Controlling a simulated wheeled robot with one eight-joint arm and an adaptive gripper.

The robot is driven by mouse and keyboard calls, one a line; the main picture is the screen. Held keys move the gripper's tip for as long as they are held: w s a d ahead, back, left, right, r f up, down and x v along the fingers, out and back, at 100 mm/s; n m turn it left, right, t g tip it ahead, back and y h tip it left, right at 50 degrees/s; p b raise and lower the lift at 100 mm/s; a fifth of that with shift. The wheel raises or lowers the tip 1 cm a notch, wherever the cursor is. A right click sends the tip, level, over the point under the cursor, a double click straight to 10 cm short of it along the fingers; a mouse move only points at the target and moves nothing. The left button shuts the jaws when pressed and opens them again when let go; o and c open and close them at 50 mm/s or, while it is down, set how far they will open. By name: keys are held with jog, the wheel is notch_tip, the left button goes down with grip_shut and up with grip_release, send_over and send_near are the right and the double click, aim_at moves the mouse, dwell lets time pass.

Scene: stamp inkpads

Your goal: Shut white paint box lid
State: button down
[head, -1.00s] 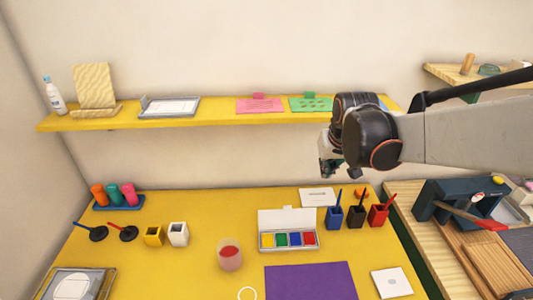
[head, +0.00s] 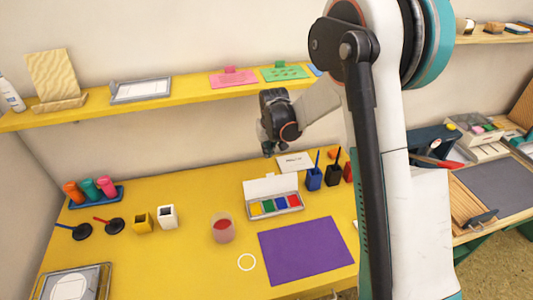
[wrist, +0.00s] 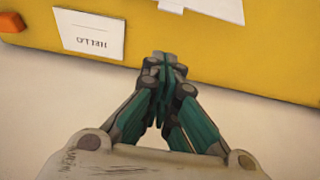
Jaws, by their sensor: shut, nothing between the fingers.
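The white paint box (head: 275,207) stands on the yellow table, with yellow, green, blue and red paint pads showing. Its white lid (head: 270,186) stands up open at the back edge. My gripper (head: 268,152) is above and behind the box in the head view, apart from it. In the wrist view my gripper (wrist: 163,62) has its fingers together and empty. Part of a white object at the top of the wrist view (wrist: 215,8) seems to be the lid, but it is cut off.
A white HELLO card (head: 295,161) lies behind the box. A purple sheet (head: 306,250) lies in front, and a cup (head: 222,228) stands to the left. The yellow shelf (head: 195,91) runs above.

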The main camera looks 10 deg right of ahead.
aim_at(271, 184)
jog(key=b+x, duration=0.3)
jog(key=x, duration=0.6)
jog(key=s, duration=0.1)
jog(key=s+r, duration=0.1)
jog(key=s, duration=0.1)
jog(key=shift+s+r, duration=0.4)
